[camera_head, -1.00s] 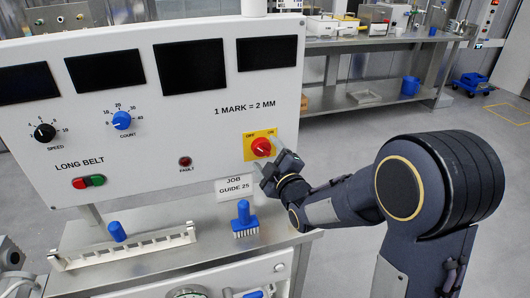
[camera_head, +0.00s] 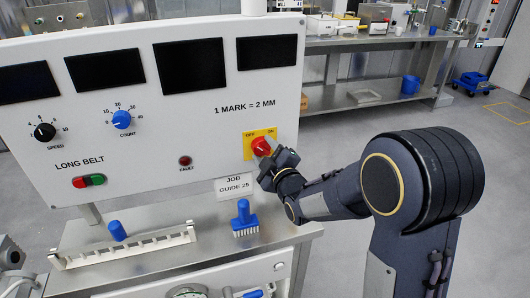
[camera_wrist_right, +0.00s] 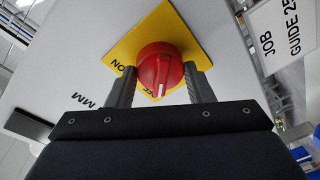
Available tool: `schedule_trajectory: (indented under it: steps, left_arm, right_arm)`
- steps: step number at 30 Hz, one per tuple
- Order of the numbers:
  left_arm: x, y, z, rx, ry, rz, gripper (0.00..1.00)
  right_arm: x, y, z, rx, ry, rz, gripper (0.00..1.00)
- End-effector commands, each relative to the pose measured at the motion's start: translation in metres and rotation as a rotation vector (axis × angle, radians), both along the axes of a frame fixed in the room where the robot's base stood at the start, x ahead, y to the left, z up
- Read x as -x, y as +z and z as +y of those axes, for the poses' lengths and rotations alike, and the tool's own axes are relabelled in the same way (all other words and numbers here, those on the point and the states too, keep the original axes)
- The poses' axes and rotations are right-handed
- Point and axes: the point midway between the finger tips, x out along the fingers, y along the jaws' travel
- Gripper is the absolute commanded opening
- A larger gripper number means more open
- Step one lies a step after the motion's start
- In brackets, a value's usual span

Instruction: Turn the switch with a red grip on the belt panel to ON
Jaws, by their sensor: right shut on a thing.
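The switch with a red grip (camera_head: 262,145) sits on a yellow plate (camera_head: 249,152) marked OFF and ON, at the right of the white belt panel (camera_head: 225,125). My right gripper (camera_head: 273,157) is at the switch. In the right wrist view, the red grip (camera_wrist_right: 160,69) stands between the two fingers of my right gripper (camera_wrist_right: 160,82), which is shut on it. A white pointer line on the grip shows there, pointing toward the partly hidden lettering near the gripper. My left gripper is not in view.
A JOB GUIDE 25 card (camera_head: 235,187) hangs just below the switch. The panel also holds a black speed knob (camera_head: 45,132), a blue count knob (camera_head: 122,119) and a red fault lamp (camera_head: 185,160). A blue-handled brush (camera_head: 244,218) stands on the bench below.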

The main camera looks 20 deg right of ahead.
Motion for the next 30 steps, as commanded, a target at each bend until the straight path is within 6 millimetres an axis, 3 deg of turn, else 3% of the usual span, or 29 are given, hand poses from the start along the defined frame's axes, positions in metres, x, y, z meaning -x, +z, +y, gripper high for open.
schedule_trajectory:
  steps: [11,30]
  left_arm:
    - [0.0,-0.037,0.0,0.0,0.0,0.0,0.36]
    - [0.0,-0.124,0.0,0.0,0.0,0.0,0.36]
  right_arm:
    - [0.0,-0.006,-0.001,-0.186,0.0,0.003,0.24]
    - [0.0,-0.007,0.0,-0.786,0.002,0.024,0.25]
